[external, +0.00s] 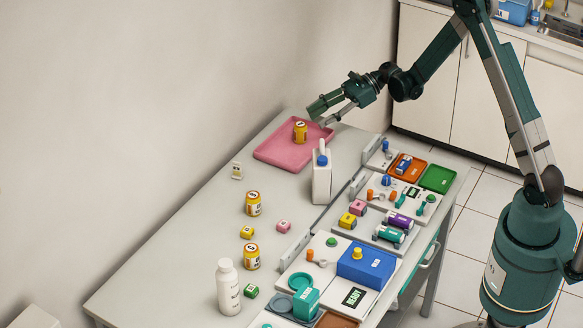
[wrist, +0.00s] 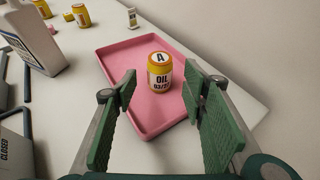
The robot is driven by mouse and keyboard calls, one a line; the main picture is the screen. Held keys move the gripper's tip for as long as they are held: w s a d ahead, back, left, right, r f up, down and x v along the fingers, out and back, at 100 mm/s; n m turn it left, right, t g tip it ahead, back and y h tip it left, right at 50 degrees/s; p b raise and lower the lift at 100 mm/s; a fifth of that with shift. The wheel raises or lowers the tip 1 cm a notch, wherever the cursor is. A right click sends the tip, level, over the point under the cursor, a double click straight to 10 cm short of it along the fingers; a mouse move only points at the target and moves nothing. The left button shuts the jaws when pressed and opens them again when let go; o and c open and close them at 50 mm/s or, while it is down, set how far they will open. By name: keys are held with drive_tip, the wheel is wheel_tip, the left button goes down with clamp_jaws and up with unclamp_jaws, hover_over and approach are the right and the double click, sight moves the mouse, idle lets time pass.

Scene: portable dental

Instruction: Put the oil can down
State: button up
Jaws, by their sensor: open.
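The oil can (external: 300,132) is a small yellow can with a white label. It stands upright on the pink tray (external: 272,152) at the far end of the table. In the wrist view the can (wrist: 159,76) shows "A" on its lid and "OIL" on its side, and the tray (wrist: 118,68) lies under it. My gripper (external: 318,117) is open, just above and to the right of the can in the external view. In the wrist view the open green fingers (wrist: 160,90) are on either side of the can's line, with clear gaps; the can appears just beyond the fingertips.
A white bottle with a blue cap (external: 321,180) stands near the tray's front right. Other yellow cans (external: 253,203) and small coloured boxes (external: 284,226) are farther down the table. Devices and a green tray (external: 437,179) line the right side. The tray around the can is bare.

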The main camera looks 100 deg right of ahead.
drive_tip(key=shift+v, duration=1.85)
drive_tip(key=shift+o, duration=0.6)
wheel_tip(320, 180, up, 25)
drive_tip(key=n+g+h, duration=1.3)
drive_tip(key=n+h, duration=0.3)
hover_over(254, 203)
drive_tip(key=a, duration=0.5)
wheel_tip(254, 203, down, 27)
drive_tip(key=shift+f+p, duration=0.15)
drive_tip(key=shift+p, duration=0.25)
